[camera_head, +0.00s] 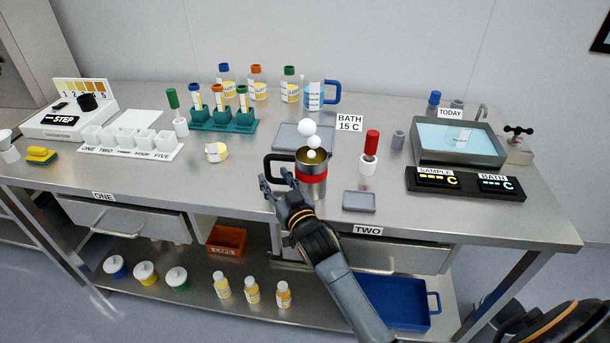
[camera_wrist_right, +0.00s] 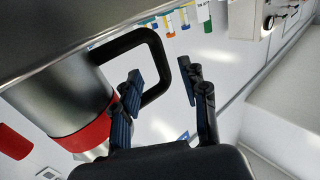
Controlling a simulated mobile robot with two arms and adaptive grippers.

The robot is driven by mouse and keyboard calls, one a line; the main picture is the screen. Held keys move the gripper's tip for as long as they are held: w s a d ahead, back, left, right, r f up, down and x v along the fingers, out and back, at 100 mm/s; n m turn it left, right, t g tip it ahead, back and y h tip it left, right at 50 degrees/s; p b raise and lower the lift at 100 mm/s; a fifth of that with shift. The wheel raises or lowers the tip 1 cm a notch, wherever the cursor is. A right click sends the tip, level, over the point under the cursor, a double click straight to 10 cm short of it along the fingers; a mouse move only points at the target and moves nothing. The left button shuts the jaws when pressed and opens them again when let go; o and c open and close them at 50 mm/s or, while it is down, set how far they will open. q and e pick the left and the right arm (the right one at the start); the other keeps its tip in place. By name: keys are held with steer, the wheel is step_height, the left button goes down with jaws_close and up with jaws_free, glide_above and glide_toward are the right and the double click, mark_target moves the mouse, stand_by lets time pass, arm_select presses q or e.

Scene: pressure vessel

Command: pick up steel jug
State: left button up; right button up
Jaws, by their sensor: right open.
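The steel jug (camera_head: 312,187) stands upright on the bench near its front edge, with a red band round it and a black handle (camera_head: 274,163) on its left side. White round blobs show at and above its mouth. My right gripper (camera_head: 275,182) is open at the handle side of the jug. In the right wrist view the jug body (camera_wrist_right: 62,95) lies on the left, and the black handle (camera_wrist_right: 160,60) reaches towards the gap between the open fingers (camera_wrist_right: 163,85). I cannot tell whether they touch it. My left gripper is not in view.
Bench is clear between that and the gripper.

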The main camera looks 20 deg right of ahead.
mark_target(269, 170)
steer(key=shift+w+r, duration=0.15)
steer(key=shift+w, duration=0.4)
steer(key=w+p, duration=0.1)
steer(key=w, duration=0.3)
steer(key=shift+w+a, duration=0.15)
jaws_close()
